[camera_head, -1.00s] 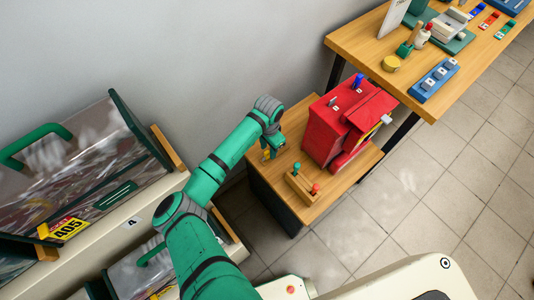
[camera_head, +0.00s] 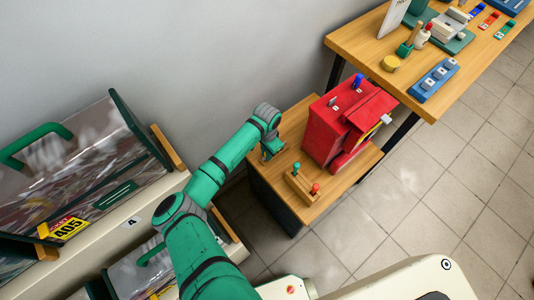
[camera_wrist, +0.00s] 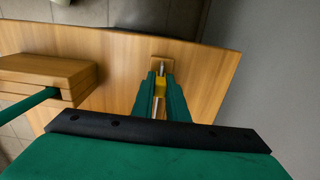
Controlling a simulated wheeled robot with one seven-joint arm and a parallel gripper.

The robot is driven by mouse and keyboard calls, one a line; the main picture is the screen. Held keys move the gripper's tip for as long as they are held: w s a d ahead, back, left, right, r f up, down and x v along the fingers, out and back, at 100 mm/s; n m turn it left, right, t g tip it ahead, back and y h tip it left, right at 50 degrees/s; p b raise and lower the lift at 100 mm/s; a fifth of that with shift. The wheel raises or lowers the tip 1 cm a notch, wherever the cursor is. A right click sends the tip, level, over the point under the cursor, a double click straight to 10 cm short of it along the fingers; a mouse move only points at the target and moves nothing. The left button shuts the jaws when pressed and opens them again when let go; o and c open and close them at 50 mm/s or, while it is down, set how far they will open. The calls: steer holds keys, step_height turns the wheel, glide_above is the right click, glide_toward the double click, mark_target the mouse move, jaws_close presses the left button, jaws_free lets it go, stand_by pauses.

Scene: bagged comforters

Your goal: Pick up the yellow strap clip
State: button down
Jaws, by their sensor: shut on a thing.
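The yellow strap clip (camera_wrist: 160,87) shows in the wrist view between the two green fingers of my gripper (camera_wrist: 161,84). The fingers are shut on it, one on each side. A thin pale metal piece runs through the same gap, with a small wooden block just beyond the fingertips. I cannot tell whether the clip touches that block. In the head view my gripper (camera_head: 270,154) is low over the left part of the small wooden stand, and the clip is hidden there.
The small wooden stand (camera_head: 340,190) also holds a red machine (camera_head: 335,125) and a wooden block with a green and a red knob (camera_head: 301,186), both right of my gripper. A grey wall is behind. A bagged comforter (camera_head: 75,165) lies far left.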

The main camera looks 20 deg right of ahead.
steer(key=shift+r, duration=0.5)
step_height(320, 180, up, 2)
steer(key=shift+r, duration=0.1)
steer(key=s+r, duration=0.9)
steer(key=s, duration=0.5)
steer(key=shift+d+r, duration=0.15)
steer(key=shift+r, duration=0.25)
steer(key=shift+w, duration=0.1)
